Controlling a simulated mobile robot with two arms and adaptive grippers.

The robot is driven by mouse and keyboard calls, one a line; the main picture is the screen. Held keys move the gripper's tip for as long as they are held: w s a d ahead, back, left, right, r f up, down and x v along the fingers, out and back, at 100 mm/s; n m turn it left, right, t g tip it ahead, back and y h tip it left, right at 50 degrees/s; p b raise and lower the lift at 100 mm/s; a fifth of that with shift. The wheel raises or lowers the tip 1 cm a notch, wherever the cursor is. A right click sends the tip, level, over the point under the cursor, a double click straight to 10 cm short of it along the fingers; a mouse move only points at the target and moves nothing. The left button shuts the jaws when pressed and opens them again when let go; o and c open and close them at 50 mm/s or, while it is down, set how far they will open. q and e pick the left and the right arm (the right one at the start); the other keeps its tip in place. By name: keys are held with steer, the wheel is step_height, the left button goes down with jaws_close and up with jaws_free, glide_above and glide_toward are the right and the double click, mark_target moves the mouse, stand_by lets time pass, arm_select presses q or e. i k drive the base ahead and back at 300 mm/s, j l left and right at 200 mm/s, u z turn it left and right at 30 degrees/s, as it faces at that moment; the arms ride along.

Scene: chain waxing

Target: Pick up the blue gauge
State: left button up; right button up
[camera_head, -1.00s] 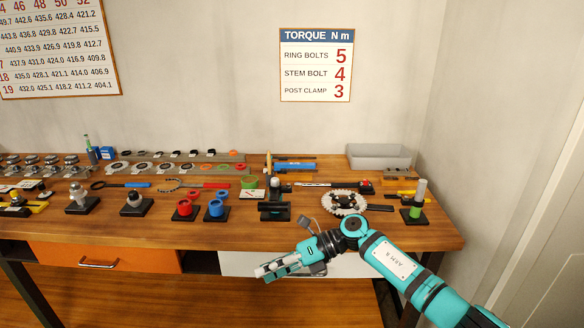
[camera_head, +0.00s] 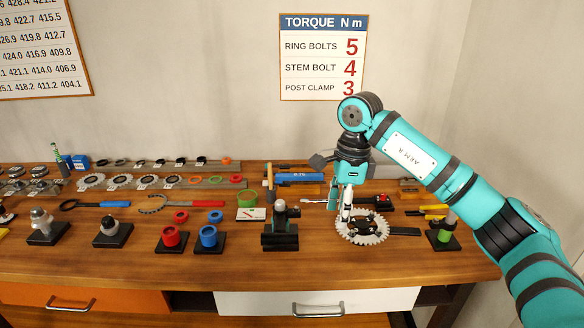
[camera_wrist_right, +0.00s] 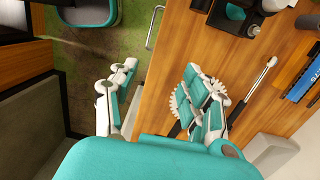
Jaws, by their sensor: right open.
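A flat blue gauge (camera_head: 299,178) with pale lettering lies on a wooden block toward the back of the bench. Its blue part also shows at the right edge of the right wrist view (camera_wrist_right: 303,80). My right gripper (camera_head: 342,210) points down above the bench, in front of and to the right of the gauge, over the toothed chainring. In the right wrist view its two fingers (camera_wrist_right: 160,100) are spread apart with nothing between them. The gripper does not touch the gauge. My left gripper is not in view.
A chainring (camera_head: 373,238) lies just under my right gripper. A dark stand (camera_head: 280,240) is left of it, and a green-based post (camera_head: 445,238) is right. Red (camera_head: 171,238) and blue (camera_head: 208,237) cups stand farther left. The bench's front strip is clear.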

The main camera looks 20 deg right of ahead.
mark_target(280, 178)
steer(key=i, duration=1.3)
